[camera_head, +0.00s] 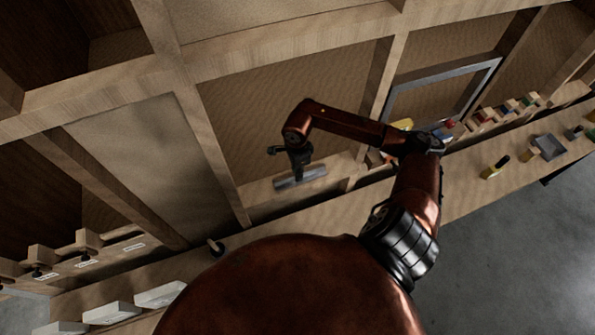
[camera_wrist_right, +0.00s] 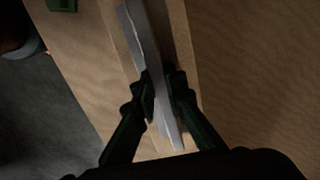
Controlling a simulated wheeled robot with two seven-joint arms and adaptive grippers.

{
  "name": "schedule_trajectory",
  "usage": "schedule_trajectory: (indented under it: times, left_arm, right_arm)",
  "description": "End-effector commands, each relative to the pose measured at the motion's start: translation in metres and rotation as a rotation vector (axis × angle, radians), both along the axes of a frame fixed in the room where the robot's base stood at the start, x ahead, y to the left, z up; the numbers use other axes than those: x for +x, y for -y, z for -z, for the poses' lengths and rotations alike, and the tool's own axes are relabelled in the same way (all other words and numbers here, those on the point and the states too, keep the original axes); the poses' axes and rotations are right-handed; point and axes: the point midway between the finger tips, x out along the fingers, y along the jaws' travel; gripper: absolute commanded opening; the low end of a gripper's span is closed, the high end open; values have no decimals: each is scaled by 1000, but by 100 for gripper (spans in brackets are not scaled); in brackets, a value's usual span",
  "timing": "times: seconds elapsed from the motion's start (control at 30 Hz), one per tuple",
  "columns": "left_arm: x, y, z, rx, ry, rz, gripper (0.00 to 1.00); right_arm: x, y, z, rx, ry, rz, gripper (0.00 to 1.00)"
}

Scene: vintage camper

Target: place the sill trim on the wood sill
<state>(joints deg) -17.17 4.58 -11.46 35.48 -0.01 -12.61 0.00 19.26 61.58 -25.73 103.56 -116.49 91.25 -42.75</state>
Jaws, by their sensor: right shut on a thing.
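The sill trim (camera_head: 315,174) is a thin grey strip. My right gripper (camera_head: 299,173) is shut on it from above, near its middle. In the right wrist view the trim (camera_wrist_right: 140,38) runs lengthwise between the two dark fingers of the gripper (camera_wrist_right: 163,92). The wood sill (camera_head: 262,197) is a pale ledge below the tan panel in the head view. The trim is over this ledge, roughly along its length. I cannot tell whether it touches the wood. The fingers hide part of the trim. My left gripper is not in view.
A grey metal frame (camera_head: 484,75) stands in the bay to the right. Several small coloured blocks (camera_head: 497,112) line the shelf there. White boxes (camera_head: 160,294) sit at the lower left. Wooden uprights (camera_head: 219,160) flank the bay. Grey floor (camera_head: 500,260) is clear.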

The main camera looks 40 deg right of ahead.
Motion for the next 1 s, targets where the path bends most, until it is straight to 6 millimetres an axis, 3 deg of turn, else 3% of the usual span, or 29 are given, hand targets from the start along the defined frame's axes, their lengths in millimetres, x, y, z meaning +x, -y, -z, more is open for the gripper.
schedule_trajectory:
  times: [0.27,0.3,0.57,0.87,1.0]
  left_arm:
    - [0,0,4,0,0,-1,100]
    - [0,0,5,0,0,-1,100]
    - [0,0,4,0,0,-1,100]
    - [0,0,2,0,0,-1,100]
    - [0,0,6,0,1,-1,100]
  right_arm:
    - [0,0,3,0,1,-1,0]
    - [0,0,4,0,0,-1,12]
    - [0,0,2,0,0,0,29]
    - [0,0,1,0,0,0,29]
    - [2,1,-11,-3,5,-1,29]
